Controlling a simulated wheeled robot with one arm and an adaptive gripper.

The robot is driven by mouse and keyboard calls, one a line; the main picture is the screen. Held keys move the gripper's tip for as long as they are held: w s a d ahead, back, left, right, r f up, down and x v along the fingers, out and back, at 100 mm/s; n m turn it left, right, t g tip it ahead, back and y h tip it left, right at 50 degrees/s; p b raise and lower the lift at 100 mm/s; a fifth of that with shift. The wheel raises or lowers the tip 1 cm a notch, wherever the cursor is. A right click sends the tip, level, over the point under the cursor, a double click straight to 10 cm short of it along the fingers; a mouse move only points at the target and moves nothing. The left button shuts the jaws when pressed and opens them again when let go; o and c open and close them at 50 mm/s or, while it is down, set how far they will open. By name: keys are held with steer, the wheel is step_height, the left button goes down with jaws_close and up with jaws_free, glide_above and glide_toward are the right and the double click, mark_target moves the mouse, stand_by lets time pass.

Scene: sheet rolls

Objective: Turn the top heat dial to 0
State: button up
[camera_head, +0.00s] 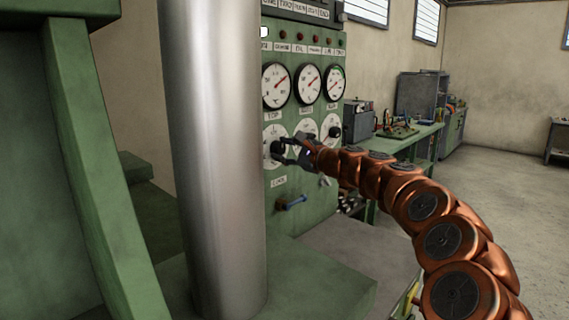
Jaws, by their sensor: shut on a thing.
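The top heat dial (271,133) is a white round face low on the green control panel, below the gauge labelled TOP. Its black knob (276,148) sits between the fingertips of my gripper (281,152). My gripper reaches the panel from the right and is shut on the knob. The gripper hides part of the dial face, and I cannot read where the knob points.
Three gauges (308,83) with red needles sit above the dials. A second dial (307,128) and a third dial (331,126) are to the right. A thick metal column (213,150) stands close on the left.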

steer(key=n+b, duration=0.3)
steer(key=b, duration=0.1)
steer(key=shift+f+n, duration=0.25)
steer(key=shift+n, duration=0.15)
steer(key=n+b, duration=0.3)
steer(key=b, duration=0.1)
steer(key=shift+f+n, duration=0.15)
steer(key=shift+n, duration=0.15)
steer(key=n+b, duration=0.4)
steer(key=n, duration=0.1)
steer(key=shift+b, duration=0.3)
steer(key=n+b, duration=0.1)
steer(key=n, duration=0.2)
steer(key=n+b, duration=0.1)
steer(key=n, duration=0.1)
steer(key=shift+w+r+n, duration=0.1)
steer(key=shift+r+n, duration=0.1)
steer(key=shift+n, duration=0.2)
steer(key=n, duration=0.2)
steer(key=shift+d+r+n+b, duration=0.1)
steer(key=shift+n+b, duration=0.2)
steer(key=shift+n, duration=1.7)
